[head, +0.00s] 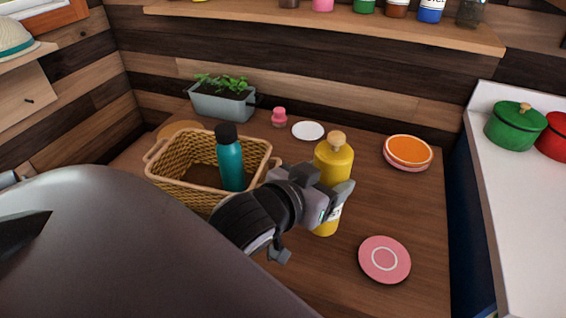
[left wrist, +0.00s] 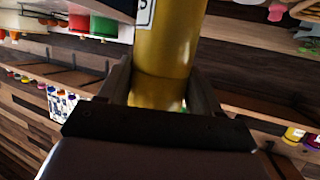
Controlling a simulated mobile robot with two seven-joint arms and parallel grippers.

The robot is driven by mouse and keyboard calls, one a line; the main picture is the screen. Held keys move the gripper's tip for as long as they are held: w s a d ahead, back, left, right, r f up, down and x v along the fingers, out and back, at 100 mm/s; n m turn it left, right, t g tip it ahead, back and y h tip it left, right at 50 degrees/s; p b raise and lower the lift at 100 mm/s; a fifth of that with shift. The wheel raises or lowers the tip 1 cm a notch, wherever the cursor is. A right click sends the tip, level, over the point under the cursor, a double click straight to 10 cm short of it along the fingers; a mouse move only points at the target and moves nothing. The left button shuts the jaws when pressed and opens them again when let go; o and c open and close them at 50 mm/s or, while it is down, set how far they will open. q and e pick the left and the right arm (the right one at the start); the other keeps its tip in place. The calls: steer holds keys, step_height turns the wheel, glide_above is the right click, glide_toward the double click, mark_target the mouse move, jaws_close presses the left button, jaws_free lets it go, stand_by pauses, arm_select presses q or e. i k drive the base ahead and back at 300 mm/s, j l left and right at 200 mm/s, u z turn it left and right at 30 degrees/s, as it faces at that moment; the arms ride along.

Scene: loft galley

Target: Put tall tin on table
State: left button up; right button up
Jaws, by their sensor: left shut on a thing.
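The tall tin (head: 333,163) is a yellow cylinder with a round wooden knob on its lid. It stands upright over the wooden table (head: 300,275), right of the wicker basket; I cannot tell whether its base touches the tabletop. My left gripper (head: 328,192) is shut around the tin's middle and hides part of it. In the left wrist view the tin (left wrist: 168,45) sits between both fingers, with part of a white label showing. My right gripper is not in view.
A wicker basket (head: 170,171) holds a teal bottle (head: 231,166). A pink plate (head: 384,260) lies front right, orange plates (head: 408,150) back right. A white saucer (head: 308,131), pink jar (head: 279,118) and planter (head: 222,103) stand behind. Bare tabletop lies around the pink plate.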

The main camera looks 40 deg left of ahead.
mark_target(404, 217)
steer(key=i+l, duration=0.15)
steer(key=l, duration=0.2)
steer(key=i+l+u, duration=0.15)
steer(key=l, duration=0.25)
steer(key=i+l, duration=0.2)
steer(key=l, duration=0.2)
